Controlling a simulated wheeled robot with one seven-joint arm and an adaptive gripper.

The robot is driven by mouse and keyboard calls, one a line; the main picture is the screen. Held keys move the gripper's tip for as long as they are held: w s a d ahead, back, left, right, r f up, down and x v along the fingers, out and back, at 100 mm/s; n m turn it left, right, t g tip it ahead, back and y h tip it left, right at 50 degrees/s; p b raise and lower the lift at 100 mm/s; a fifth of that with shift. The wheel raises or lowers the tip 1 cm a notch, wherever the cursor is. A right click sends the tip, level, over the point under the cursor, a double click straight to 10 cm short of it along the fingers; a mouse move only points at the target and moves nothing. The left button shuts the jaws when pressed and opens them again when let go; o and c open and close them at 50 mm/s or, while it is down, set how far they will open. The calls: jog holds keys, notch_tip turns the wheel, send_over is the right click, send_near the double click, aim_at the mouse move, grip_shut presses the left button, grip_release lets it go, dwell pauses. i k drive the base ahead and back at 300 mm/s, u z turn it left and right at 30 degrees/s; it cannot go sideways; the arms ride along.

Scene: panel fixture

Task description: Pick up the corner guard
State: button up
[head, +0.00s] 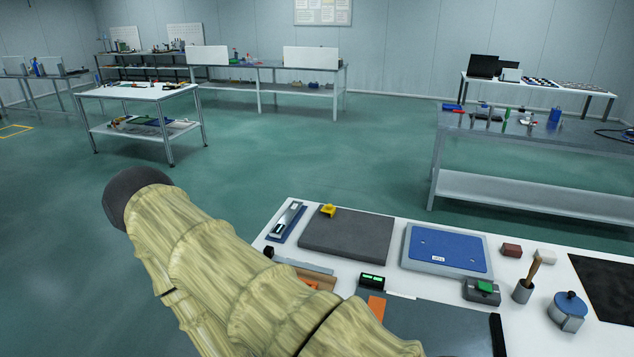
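A small yellow angled piece (328,210), which looks like the corner guard, sits on the dark grey pad (347,240) near its far left corner. Nothing touches it from above. My arm, in a pale yellow-brown cover, crosses the lower left of the head view. My gripper does not show, so its distance from the yellow piece and its state are hidden.
The white table holds a blue panel in a grey frame (447,250), a level-like tool (287,221), a blue-lidded pot (568,311), a cup with a wooden handle (523,291) and small blocks (511,250). Green floor and other benches lie beyond.

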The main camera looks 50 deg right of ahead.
aim_at(329, 208)
jog(key=u, duration=0.05)
jog(key=i, duration=4.2)
jog(key=z, duration=3.6)
